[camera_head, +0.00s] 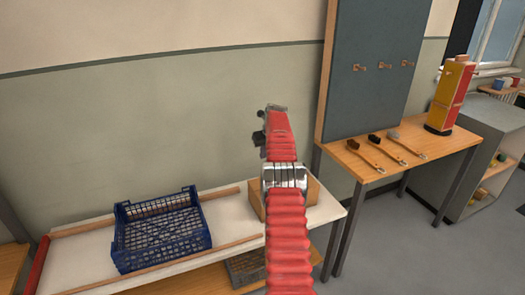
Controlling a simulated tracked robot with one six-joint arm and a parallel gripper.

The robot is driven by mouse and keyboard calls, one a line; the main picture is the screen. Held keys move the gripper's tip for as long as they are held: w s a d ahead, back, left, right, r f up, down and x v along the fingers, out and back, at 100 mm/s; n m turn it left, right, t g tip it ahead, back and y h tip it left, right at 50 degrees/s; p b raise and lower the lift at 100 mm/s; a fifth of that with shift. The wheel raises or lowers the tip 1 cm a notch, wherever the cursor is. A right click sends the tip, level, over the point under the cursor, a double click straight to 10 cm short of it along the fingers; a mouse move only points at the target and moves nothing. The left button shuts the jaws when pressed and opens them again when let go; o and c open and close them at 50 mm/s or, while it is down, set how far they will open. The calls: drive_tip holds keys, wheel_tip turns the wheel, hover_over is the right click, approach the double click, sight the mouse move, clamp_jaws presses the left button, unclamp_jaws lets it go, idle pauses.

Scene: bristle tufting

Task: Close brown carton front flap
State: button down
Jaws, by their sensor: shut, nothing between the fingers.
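The brown carton (314,190) stands on the right part of the white-topped bench. My arm crosses in front of it, so only narrow strips show on either side of the arm. Its front flap is hidden, and I cannot tell how the flap stands. My gripper (259,138) is at the far upper end of my red arm, seen small and dark against the wall, and appears higher in the picture than the carton. It is shut and holds nothing. I cannot tell its distance from the carton.
A blue mesh crate (160,232) stands left of the carton on the bench (85,262), between wooden rails. A wooden table (355,165) at right carries several brushes (385,145) and a red-yellow tower (450,95). A blue-grey pegboard (372,60) rises behind it. Grey floor is open at lower right.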

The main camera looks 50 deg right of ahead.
drive_tip(key=shift+w+d+r, duration=0.2)
drive_tip(key=shift+w+r, duration=0.3)
drive_tip(key=shift+w, duration=0.05)
drive_tip(key=shift+r, duration=0.15)
idle(0.9)
